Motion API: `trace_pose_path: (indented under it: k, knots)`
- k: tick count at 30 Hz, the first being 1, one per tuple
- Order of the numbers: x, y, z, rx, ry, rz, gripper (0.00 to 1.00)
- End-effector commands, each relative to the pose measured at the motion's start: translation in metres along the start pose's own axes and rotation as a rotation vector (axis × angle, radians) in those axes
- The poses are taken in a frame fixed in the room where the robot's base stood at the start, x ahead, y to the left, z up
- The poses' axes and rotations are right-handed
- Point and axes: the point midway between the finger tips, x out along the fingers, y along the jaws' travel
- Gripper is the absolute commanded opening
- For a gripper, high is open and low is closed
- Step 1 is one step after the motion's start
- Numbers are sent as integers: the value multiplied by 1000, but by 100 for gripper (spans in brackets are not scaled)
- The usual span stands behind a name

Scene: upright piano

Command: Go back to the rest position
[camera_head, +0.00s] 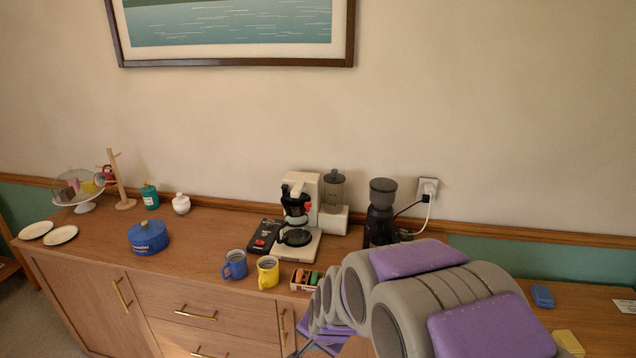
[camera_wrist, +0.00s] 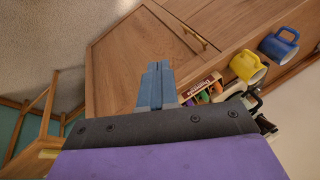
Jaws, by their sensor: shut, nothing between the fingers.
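My arm, grey with purple pads, reaches over the right part of the wooden sideboard (camera_head: 100,238) in the head view. My gripper (camera_wrist: 157,66) shows in the wrist view with its two blue-grey fingers together and nothing between them. It is in front of the sideboard's wooden front, apart from the mugs. In the head view the fingers are mostly hidden by my arm.
A blue mug (camera_head: 234,264), yellow mug (camera_head: 268,271) and small box (camera_head: 304,280) stand near the front edge. A coffee maker (camera_head: 299,205) and dark grinder (camera_head: 381,211) stand behind. A blue pot (camera_head: 148,238) is left. The sideboard between pot and mugs is clear.

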Motion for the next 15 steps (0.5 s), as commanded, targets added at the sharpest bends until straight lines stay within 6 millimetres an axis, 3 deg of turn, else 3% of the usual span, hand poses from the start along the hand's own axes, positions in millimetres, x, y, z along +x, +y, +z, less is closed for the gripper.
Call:
trace_pose_path:
  k: [3,15]
  knots:
    - [-42,29,12,-87,-51,44,0]
    - [-160,146,87,-369,-270,218,0]
